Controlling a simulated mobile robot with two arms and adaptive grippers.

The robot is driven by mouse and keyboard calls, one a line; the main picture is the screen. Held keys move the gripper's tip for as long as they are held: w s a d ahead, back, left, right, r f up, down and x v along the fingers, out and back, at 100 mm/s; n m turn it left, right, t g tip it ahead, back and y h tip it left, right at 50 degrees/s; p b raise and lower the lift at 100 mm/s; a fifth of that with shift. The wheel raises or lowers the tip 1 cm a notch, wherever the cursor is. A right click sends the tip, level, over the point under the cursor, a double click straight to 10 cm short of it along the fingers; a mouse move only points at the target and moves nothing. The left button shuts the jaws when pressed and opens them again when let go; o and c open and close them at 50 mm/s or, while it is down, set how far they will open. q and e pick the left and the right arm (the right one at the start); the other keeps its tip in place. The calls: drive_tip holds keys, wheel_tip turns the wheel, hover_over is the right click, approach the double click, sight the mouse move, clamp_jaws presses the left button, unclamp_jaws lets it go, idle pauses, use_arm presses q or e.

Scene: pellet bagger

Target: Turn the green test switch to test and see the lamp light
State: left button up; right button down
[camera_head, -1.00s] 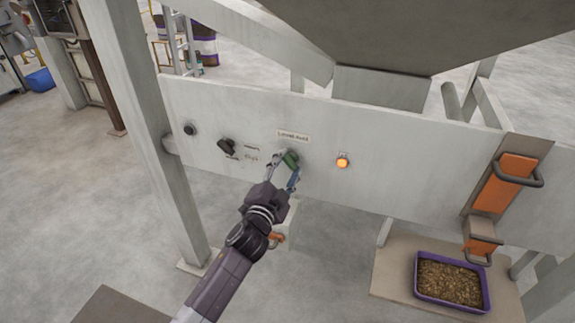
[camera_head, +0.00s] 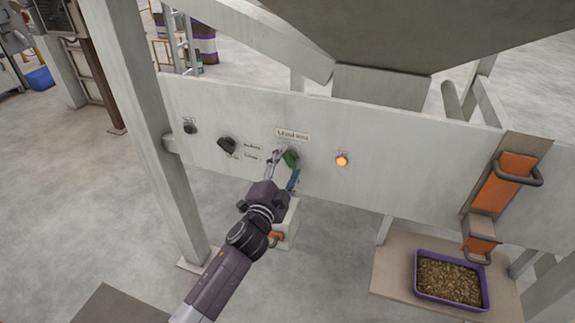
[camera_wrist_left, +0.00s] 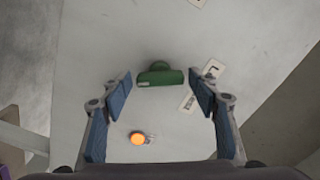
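The green test switch (camera_head: 290,158) is on the pale panel, below a small label plate. In the left wrist view the green switch (camera_wrist_left: 161,77) lies between and just beyond the fingertips, with a gap on both sides. My left gripper (camera_head: 284,168) is open in front of it, and its blue-padded fingers (camera_wrist_left: 160,92) also show apart in the left wrist view. The lamp (camera_head: 342,161) to the right of the switch glows orange. It shows lit in the left wrist view (camera_wrist_left: 138,139) too. My right gripper is not in view.
A black knob (camera_head: 227,145) and a small dark button (camera_head: 190,128) sit left on the panel (camera_head: 410,180). An orange slide gate with handles (camera_head: 497,187) is at the right. A purple tray of pellets (camera_head: 417,290) stands below it. A grey post (camera_head: 150,150) rises at the left.

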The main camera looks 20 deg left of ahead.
use_arm(q)
drive_tip(key=shift+s, duration=0.1)
drive_tip(key=s, duration=1.2)
drive_tip(key=shift+a, duration=0.25)
drive_tip(key=shift+w, duration=0.1)
